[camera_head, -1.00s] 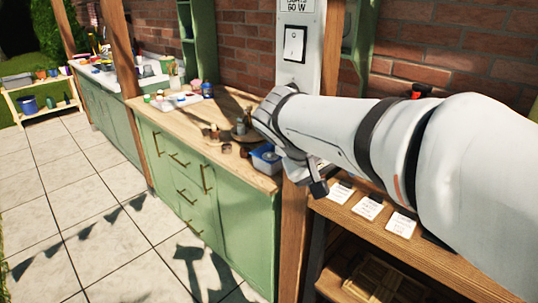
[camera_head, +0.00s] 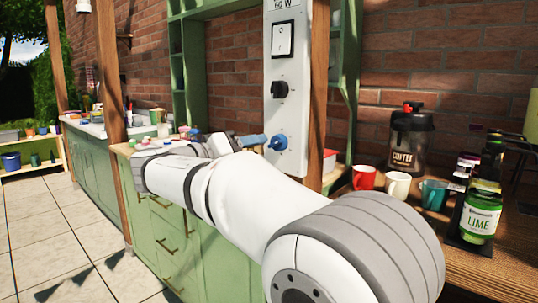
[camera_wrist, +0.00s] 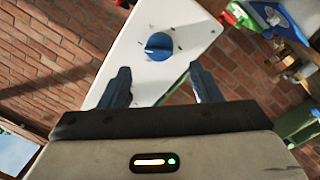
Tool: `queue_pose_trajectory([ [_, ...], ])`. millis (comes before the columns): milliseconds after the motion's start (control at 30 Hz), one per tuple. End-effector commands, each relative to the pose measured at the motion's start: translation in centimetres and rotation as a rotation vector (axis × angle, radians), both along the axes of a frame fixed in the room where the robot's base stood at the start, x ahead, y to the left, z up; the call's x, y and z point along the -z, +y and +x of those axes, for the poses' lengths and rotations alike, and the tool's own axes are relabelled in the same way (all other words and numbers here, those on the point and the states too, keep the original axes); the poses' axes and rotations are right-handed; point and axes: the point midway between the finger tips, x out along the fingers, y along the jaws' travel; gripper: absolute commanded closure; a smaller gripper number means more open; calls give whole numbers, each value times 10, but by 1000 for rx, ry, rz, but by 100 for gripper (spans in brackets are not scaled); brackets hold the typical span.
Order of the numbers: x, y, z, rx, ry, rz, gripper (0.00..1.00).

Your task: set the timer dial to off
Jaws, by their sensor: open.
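A white control panel (camera_head: 300,100) is fixed to a wooden post. Low on it is a blue dial (camera_head: 277,142), which also shows in the wrist view (camera_wrist: 158,46) with a pale pointer line and small marks around it. A black knob (camera_head: 280,89) sits above it. I cannot read which one is the timer. My gripper (camera_wrist: 159,70) is open and empty, facing the panel, with the blue dial ahead between its finger lines and apart from them. In the head view my gripper (camera_head: 252,140) is just left of the blue dial.
A rocker switch (camera_head: 283,38) is at the panel's top. To the right, a red mug (camera_head: 364,177), a white mug (camera_head: 397,186), a teal mug (camera_head: 433,193), a coffee dispenser (camera_head: 411,140) and a lime bottle (camera_head: 481,210) stand on a wooden counter. A brick wall is behind.

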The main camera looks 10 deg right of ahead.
Motion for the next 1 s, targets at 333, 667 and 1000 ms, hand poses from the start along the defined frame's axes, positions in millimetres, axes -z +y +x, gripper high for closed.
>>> queue_pose_trajectory([
  [333, 1, -45, 30, 5, 3, 1, 42],
  [667, 0, -53, 37, 1, 4, 1, 42],
  [1000, 0, -53, 36, 1, 4, 1, 63],
])
